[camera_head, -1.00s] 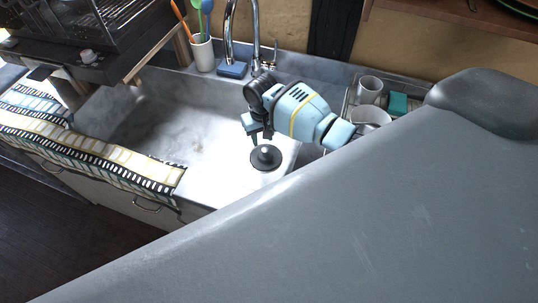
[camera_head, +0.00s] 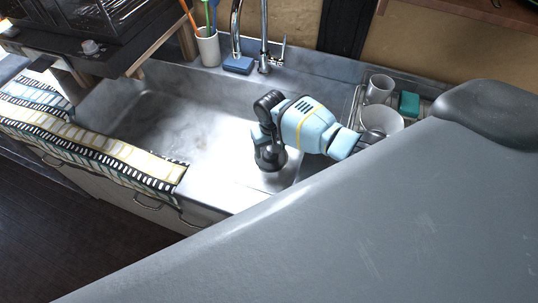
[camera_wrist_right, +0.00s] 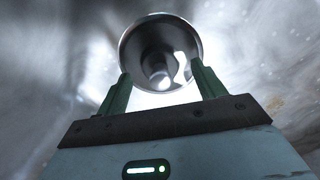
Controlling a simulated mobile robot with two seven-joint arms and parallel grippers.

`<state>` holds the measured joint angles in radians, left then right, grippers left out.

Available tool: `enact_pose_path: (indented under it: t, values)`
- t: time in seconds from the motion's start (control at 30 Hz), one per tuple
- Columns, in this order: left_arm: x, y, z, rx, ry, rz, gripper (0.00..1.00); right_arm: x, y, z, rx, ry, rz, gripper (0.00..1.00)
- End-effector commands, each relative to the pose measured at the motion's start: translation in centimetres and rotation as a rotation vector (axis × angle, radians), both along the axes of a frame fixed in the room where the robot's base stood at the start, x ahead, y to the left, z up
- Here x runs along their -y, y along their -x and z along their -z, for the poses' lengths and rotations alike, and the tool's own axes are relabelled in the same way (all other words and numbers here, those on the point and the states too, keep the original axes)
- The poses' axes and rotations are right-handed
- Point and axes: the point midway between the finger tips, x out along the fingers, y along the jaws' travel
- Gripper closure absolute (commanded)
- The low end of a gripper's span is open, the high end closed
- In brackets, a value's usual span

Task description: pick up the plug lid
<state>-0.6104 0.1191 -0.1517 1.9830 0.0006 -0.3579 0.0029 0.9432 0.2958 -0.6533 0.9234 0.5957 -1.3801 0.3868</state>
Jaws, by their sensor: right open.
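The plug lid (camera_head: 270,162) is a dark round disc with a knob on the right part of the sink floor, partly hidden by my right gripper (camera_head: 268,147). In the right wrist view the lid (camera_wrist_right: 133,42) shows as a shiny round disc with its knob near the middle. My left gripper is not in view.
A metal sink (camera_head: 150,130) surrounds the lid, with a faucet (camera_head: 264,45) behind it. A cup of utensils (camera_head: 207,47) and a blue sponge (camera_head: 238,65) stand at the back. Cups (camera_head: 379,88) sit on the right. A patterned towel (camera_head: 95,145) hangs over the front edge.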

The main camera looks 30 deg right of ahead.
Motion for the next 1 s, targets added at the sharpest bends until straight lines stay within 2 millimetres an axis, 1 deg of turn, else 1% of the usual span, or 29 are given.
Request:
enact_pose_path:
  t: [0.03,0.1,0.33,0.37,0.73,1.0]
  values:
    - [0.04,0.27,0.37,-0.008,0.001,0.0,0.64,-0.02,0.09,0.77,-0.003,0.0,0.0,0.31]
    - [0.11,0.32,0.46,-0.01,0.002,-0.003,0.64,-0.02,0.04,1.05,-0.002,0.0,0.0,0.31]
    - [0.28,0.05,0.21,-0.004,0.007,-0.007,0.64,-0.03,-0.06,0.95,0.002,-0.001,0.0,0.31]
    - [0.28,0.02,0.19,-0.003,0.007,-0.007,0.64,-0.03,-0.06,0.94,0.002,-0.001,0.0,0.32]
    - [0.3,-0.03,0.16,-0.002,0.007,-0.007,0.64,-0.03,-0.03,0.96,0.001,-0.001,0.0,0.81]
    - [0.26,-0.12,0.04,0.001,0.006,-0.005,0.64,-0.03,-0.08,0.66,0.002,-0.001,0.0,0.82]
